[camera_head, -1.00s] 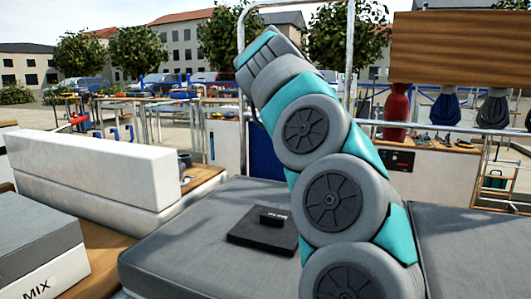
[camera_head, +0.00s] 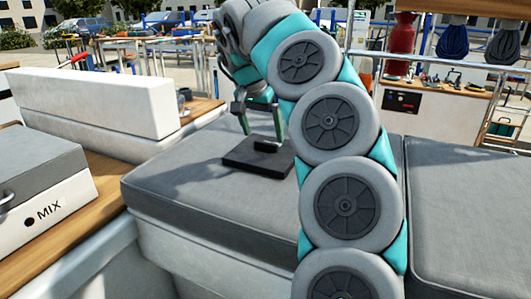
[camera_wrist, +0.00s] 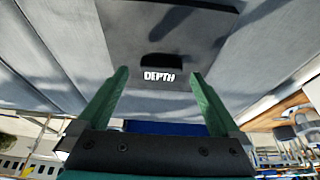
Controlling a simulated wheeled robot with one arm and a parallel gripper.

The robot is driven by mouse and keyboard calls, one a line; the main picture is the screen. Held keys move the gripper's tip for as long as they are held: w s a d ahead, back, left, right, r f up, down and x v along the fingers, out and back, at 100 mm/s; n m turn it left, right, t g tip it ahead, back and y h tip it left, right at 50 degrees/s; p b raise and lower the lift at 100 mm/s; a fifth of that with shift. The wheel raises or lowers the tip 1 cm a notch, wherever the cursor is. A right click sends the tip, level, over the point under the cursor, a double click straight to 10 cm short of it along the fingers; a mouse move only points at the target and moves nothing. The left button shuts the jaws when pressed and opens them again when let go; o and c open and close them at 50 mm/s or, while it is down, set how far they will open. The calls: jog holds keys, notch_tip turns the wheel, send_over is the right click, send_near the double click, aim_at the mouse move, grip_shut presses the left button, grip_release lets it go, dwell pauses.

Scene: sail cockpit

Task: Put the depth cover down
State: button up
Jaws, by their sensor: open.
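The depth cover (camera_head: 245,158) is a flat dark square plate with a small raised handle, lying on the grey cushion (camera_head: 190,180). In the wrist view the cover (camera_wrist: 215,35) shows the white word DEPTH near its handle. My gripper (camera_head: 262,132) is over the cover, pointing down, with its fingertips close to the handle. In the wrist view my gripper's green fingers (camera_wrist: 160,85) are spread apart on either side of the lettering. The gripper is open with nothing between the fingers. Whether a fingertip touches the cover cannot be told.
A white bench back (camera_head: 90,100) stands behind to the left. A grey-topped box marked MIX (camera_head: 45,185) is at the left front. Another grey cushion (camera_head: 465,200) lies to the right. The cushion left of the cover is clear.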

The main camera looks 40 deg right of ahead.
aim_at(265, 142)
jog(key=shift+w+b+x, duration=0.1)
jog(key=shift+b+x, duration=0.1)
jog(key=shift+x, duration=0.9)
jog(key=shift+w+b+x, duration=0.15)
jog(key=shift+b+x, duration=0.05)
jog(key=shift+x, duration=0.9)
jog(key=shift+d+r, duration=0.1)
jog(key=shift+d, duration=0.1)
jog(key=shift+c, duration=0.2)
jog(key=c, duration=1.3)
jog(key=shift+c, duration=0.2)
jog(key=shift+r, duration=0.15)
